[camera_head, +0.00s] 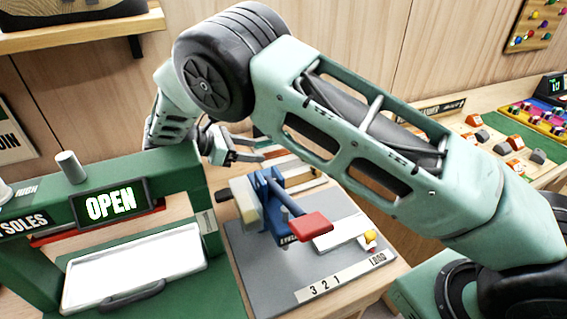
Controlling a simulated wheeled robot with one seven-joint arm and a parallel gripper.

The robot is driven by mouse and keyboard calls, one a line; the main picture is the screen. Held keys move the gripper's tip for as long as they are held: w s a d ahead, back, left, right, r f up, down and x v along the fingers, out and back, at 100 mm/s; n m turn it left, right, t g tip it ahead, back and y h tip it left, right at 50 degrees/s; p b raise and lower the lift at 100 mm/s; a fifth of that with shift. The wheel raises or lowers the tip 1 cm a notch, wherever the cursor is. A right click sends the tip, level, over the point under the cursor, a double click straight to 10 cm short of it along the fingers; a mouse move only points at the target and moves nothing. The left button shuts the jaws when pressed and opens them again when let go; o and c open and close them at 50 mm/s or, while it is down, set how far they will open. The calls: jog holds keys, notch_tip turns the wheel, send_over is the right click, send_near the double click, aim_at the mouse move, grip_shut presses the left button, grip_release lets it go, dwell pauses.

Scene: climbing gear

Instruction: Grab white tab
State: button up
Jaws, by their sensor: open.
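A flat white tab-like piece (342,233) lies on the grey plate (262,287), right of a red lever pad (311,225). The pad is on an arm of a blue lever device (267,201) standing on the same plate. A yellow ball-shaped knob (370,236) is beside the white piece's right end. My gripper (258,150) is open behind and above the blue device, apart from the white piece. I see nothing between its fingers. My arm hides part of the area behind the device.
A green press-like machine (165,168) with an OPEN display and a white tray (135,268) stands at the left. A cream block (245,198) is beside the blue device. More coloured gear (514,143) lies at the right. The plate's front is clear around its number strip.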

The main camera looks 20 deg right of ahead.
jog(key=p, duration=0.4)
send_near(299, 162)
jog(key=shift+h, duration=0.3)
jog(key=d, duration=0.2)
jog(key=d+r, duration=0.1)
jog(key=d, duration=0.1)
jog(key=shift+s, duration=0.15)
jog(key=shift+f+p+x, duration=0.15)
jog(key=shift+p+x, duration=0.55)
jog(key=shift+x, duration=0.8)
jog(key=shift+f+p+x, duration=0.15)
jog(key=shift+p+x, duration=0.55)
jog(key=shift+x, duration=0.75)
jog(key=shift+w+a, duration=0.15)
jog(key=shift+w, duration=0.05)
jog(key=c, duration=1)
